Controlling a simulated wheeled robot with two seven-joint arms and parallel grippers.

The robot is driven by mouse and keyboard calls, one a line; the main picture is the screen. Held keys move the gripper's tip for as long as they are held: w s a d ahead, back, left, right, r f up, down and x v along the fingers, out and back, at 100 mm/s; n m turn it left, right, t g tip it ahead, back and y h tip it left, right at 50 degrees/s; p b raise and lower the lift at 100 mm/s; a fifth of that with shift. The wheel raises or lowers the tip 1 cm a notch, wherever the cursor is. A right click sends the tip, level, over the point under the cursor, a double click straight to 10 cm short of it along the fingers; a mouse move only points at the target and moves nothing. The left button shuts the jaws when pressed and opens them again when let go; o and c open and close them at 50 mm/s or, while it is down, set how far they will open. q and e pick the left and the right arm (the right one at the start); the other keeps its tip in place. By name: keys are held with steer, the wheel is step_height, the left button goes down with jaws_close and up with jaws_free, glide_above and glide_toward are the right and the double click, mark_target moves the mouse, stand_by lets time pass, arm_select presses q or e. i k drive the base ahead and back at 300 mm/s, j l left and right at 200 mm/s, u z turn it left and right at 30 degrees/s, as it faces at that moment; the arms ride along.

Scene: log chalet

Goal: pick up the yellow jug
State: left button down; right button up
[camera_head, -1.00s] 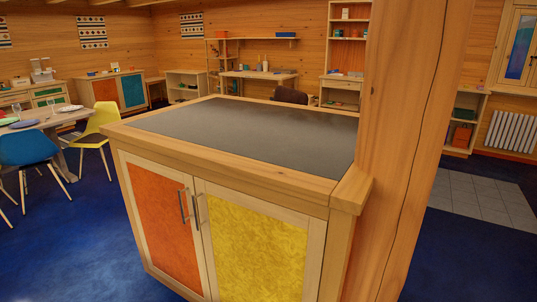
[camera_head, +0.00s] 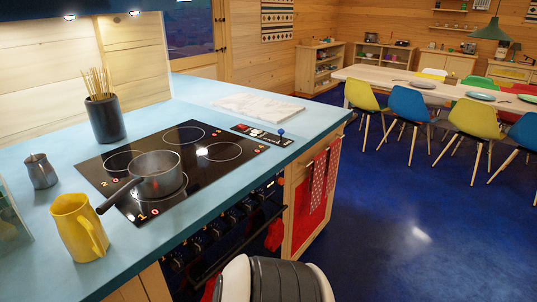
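The yellow jug (camera_head: 76,228) stands upright on the light blue counter (camera_head: 40,280), near its front edge at the lower left. Its handle points to the right and towards me. A black and white rounded part, apparently mine, shows at the bottom middle in front of the oven. No gripper fingers show, so neither gripper can be placed relative to the jug.
A grey pan (camera_head: 156,172) sits on the black hob (camera_head: 205,146), its handle pointing towards the jug. A small metal pitcher (camera_head: 40,171) and a dark utensil pot (camera_head: 105,118) stand behind. Chairs (camera_head: 408,112) line a dining table (camera_head: 385,80); blue floor (camera_head: 400,220) is clear.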

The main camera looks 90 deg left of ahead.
mark_target(82, 230)
steer(key=u, duration=4.1)
steer(key=j+z, duration=0.35)
steer(key=j, duration=0.5)
